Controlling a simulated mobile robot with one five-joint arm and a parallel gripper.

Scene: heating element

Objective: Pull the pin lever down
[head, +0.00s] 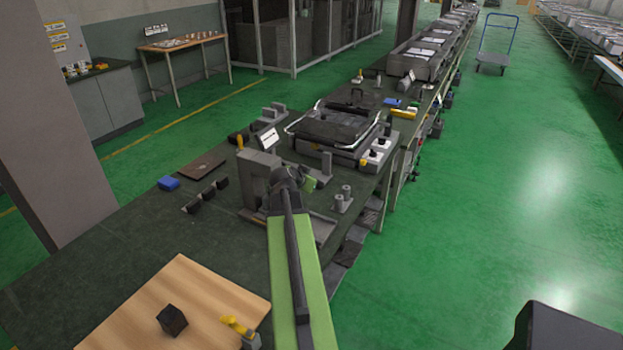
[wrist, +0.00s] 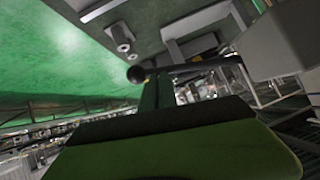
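The pin lever (wrist: 190,68) shows in the wrist view as a dark rod with a black ball knob (wrist: 137,74) at its left end. Its right end meets a grey block. My gripper (wrist: 155,100) shows as green parts with a dark band, its tip close to the knob; I cannot tell if they touch. In the head view, my green and black arm reaches to the grey fixture (head: 255,172) on the bench, and my gripper (head: 311,183) is partly hidden beside it. The lever is not clear there. The gap between the fingers is not clear.
The dark green bench (head: 130,235) holds a wooden board (head: 185,285) with a black cube (head: 172,320). Two grey posts (head: 343,198) stand right of the fixture. A dark appliance with metal handles (head: 335,125) is behind it. Open green floor lies to the right.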

